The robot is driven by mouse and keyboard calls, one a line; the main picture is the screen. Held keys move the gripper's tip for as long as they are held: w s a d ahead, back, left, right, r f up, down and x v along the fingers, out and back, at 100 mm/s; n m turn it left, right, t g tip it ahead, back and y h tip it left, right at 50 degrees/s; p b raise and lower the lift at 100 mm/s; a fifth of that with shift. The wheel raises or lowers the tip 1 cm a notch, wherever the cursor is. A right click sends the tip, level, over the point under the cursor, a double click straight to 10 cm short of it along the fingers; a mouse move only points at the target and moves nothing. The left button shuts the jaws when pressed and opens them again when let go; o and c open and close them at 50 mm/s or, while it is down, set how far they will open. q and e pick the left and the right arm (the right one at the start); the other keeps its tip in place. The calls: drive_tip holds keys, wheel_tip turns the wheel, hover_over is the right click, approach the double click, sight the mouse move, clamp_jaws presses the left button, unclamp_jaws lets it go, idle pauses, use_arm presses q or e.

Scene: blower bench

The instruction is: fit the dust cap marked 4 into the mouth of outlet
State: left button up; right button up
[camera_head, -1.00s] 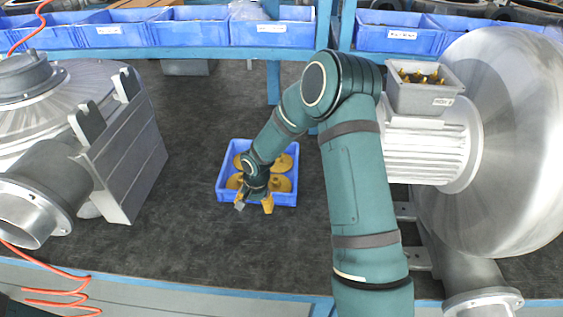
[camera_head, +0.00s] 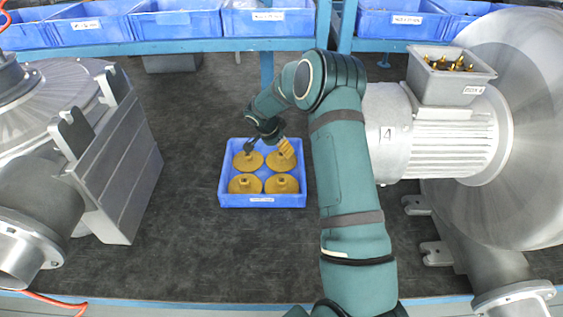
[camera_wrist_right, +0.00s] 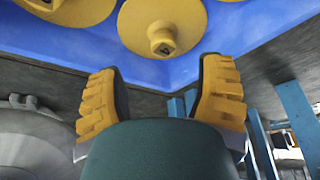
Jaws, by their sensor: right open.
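Several yellow dust caps lie in a blue tray (camera_head: 223,190) on the dark bench: back left (camera_head: 247,161), back right (camera_head: 276,162), front left (camera_head: 244,184) and front right (camera_head: 282,184). My right gripper (camera_head: 268,148) is open and empty above the tray's back edge. My left gripper is out of view.
The left blower (camera_head: 75,85) has a flanged outlet (camera_head: 28,250) at lower left. A grey box of brass parts (camera_head: 450,72) tops the right motor. Blue bins (camera_head: 268,20) line the back shelf. Bench in front of the tray is clear.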

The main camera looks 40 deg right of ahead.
sight(281, 154)
drive_tip(key=shift+w+b+x, duration=0.15)
drive_tip(key=shift+b+x, duration=0.05)
drive_tip(key=shift+x, duration=1.25)
drive_tip(key=shift+w+b+x, duration=0.15)
drive_tip(key=shift+x, duration=1.3)
drive_tip(key=shift+a, duration=0.2)
clamp_jaws()
